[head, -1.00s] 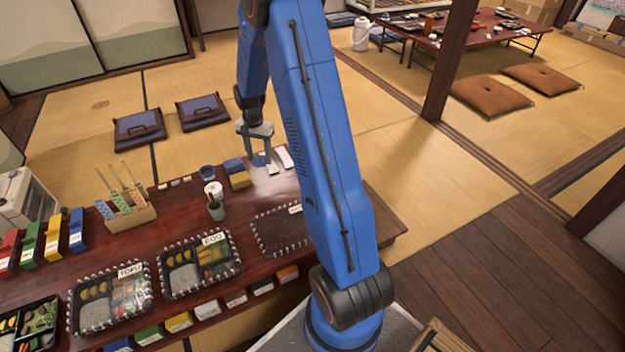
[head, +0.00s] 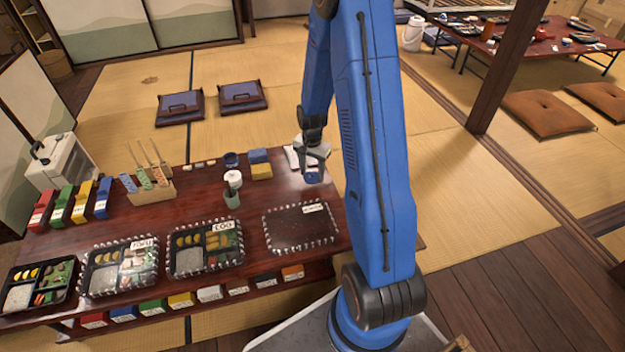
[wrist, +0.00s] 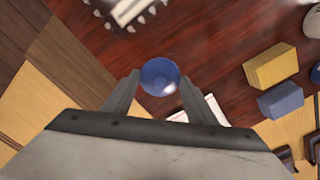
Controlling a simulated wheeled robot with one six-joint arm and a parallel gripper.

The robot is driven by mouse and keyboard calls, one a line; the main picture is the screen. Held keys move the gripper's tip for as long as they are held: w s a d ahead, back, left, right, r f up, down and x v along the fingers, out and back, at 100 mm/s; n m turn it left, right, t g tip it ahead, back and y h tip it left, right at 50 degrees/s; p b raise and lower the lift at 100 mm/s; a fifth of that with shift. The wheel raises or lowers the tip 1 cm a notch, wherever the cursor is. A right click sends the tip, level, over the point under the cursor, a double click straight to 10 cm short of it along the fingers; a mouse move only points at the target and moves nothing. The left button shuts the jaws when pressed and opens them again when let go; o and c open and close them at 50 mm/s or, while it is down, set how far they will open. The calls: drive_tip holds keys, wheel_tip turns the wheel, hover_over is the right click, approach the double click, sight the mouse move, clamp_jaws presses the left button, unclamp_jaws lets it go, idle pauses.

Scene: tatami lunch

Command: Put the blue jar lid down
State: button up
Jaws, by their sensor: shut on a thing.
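The blue jar lid (wrist: 160,77) is a small round blue disc between my fingertips in the wrist view. It also shows in the head view (head: 312,178), just under the fingers. My gripper (head: 313,168) is shut on the lid and points down over the right part of the dark red low table (head: 200,212). It also shows in the wrist view (wrist: 158,88). I cannot tell how high the lid is above the tabletop.
A yellow block (head: 261,172) and a blue block (head: 258,156) stand left of my gripper. An empty bordered tray place (head: 300,228) lies in front.

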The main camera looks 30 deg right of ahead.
sight(312, 175)
drive_tip(key=shift+f, duration=2)
drive_tip(key=o, duration=1)
drive_tip(key=shift+f, duration=0.1)
drive_tip(key=shift+o, duration=0.2)
